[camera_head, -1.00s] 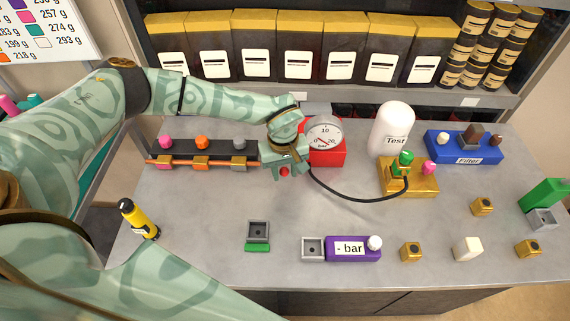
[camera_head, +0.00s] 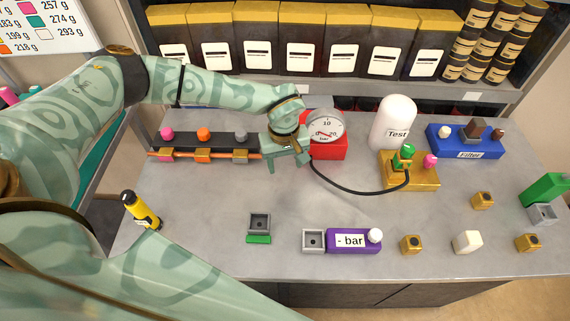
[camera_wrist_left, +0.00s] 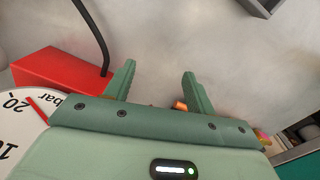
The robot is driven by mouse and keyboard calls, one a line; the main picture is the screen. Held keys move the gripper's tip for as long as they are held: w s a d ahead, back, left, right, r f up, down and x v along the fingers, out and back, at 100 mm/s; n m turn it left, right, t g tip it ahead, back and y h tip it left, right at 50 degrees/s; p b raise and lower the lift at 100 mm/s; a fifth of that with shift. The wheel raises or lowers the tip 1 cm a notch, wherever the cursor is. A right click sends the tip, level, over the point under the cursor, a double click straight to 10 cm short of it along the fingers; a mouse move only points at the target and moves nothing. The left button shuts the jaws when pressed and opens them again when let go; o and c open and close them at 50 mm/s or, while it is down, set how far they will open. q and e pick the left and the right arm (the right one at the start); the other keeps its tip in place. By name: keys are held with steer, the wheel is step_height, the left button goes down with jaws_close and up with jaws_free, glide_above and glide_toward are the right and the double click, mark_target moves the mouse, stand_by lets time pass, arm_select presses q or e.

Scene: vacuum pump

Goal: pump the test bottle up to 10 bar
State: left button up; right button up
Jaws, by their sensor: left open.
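The white test bottle (camera_head: 394,122), labelled Test, stands upright behind a gold block (camera_head: 409,176) with a green knob (camera_head: 405,153) and a pink knob (camera_head: 430,159). A black hose runs from the block to the red box (camera_head: 328,150). A round gauge (camera_head: 325,127) marked in bar sits on that box; its red needle shows, but I cannot read it surely. My left gripper (camera_head: 289,164) is open just left of the red box. In the left wrist view its fingers (camera_wrist_left: 157,73) are apart with nothing between them. My right gripper is not in view.
A dark rack (camera_head: 215,143) with pink, orange and grey knobs lies left of my gripper. A purple box (camera_head: 351,241) reading "- bar" stands in front. A blue Filter tray (camera_head: 465,143) is at back right. A yellow tool (camera_head: 141,211) stands front left.

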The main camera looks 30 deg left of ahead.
arm_select(q)
step_height(320, 180, up, 15)
steer(key=p, duration=0.1)
steer(key=shift+s+a+p, duration=0.15)
steer(key=shift+s+p, duration=0.05)
steer(key=shift+p, duration=0.2)
